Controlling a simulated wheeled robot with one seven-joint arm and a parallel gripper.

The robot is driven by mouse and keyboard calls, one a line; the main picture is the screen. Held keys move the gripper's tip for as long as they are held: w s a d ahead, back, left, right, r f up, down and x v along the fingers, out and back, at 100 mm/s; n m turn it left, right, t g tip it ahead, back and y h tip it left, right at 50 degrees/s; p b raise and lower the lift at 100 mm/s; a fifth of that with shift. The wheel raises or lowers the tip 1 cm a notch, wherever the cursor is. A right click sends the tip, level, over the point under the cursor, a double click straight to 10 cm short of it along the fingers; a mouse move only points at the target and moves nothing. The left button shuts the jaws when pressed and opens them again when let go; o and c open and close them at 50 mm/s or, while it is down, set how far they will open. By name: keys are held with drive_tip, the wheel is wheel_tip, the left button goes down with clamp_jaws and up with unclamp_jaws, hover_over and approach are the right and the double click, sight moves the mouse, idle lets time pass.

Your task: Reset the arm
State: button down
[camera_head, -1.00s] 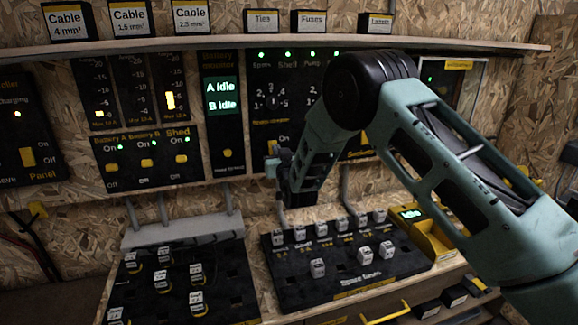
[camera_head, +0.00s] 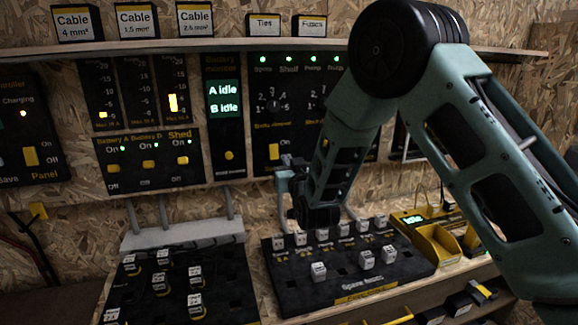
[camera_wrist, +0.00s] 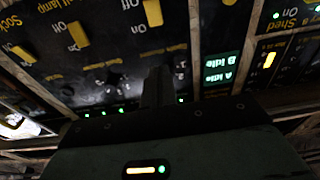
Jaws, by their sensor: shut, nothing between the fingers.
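My arm reaches in from the right in the head view and folds down at a black joint. My gripper (camera_head: 290,172) is in front of the lower edge of the switch panel (camera_head: 262,125), above the back of the spare-fuse board (camera_head: 345,285). In the wrist view my gripper (camera_wrist: 158,75) shows as one narrow dark block, its fingers together with nothing held. The wrist view looks at the panel tilted, with yellow switches and the battery monitor (camera_wrist: 220,70) reading A idle and B idle.
A shelf (camera_head: 220,42) above holds cable, ties and fuses boxes. A second fuse board (camera_head: 180,290) stands at lower left. A yellow tester-like box with bins (camera_head: 437,240) sits right of the spare-fuse board. A chipboard wall is behind.

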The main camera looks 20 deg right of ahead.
drive_tip(key=shift+s+a, duration=0.1)
drive_tip(key=shift+s, duration=0.05)
drive_tip(key=s+a+f+n+g+y, duration=0.1)
drive_tip(key=s+a+n+g+y, duration=0.1)
drive_tip(key=s+a+g, duration=0.65)
drive_tip(key=s+a+f+n+g+y, duration=0.2)
drive_tip(key=s+a+g+y, duration=0.15)
drive_tip(key=s, duration=0.95)
drive_tip(key=s+d+n+g+h, duration=0.1)
drive_tip(key=s+d+g+h, duration=0.1)
drive_tip(key=s, duration=1)
drive_tip(key=s+d+n+g+h, duration=0.2)
drive_tip(key=s+d+g+h, duration=0.1)
drive_tip(key=s, duration=0.9)
drive_tip(key=shift+d+f+n+g, duration=0.15)
drive_tip(key=shift+d+n+g, duration=0.25)
drive_tip(key=shift+g, duration=0.7)
drive_tip(key=shift+w, duration=0.1)
